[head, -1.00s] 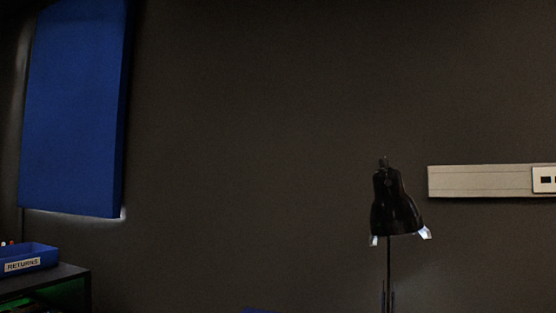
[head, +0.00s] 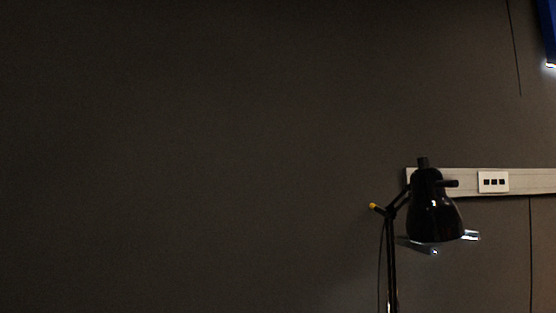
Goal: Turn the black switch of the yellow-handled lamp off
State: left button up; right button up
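A black desk lamp (head: 434,217) stands at the right in the head view. Its shade points down, and pale, bright-edged flaps show at the rim. A small yellow tip (head: 373,206) ends a short dark bar left of the shade, by the joint with the stem (head: 391,265). A dark stub rises from the top of the shade and another juts out to its right. I cannot tell whether either is the black switch. The lamp's base is below the picture. Neither of my grippers is in view.
A pale wall rail (head: 530,181) with a white socket plate (head: 494,182) runs behind the lamp to the right. A blue panel (head: 551,30) shows at the top right edge. The dark wall left of the lamp is bare.

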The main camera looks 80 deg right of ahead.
aim_at(423, 162)
jog(key=i, duration=0.6)
jog(key=z, duration=3.6)
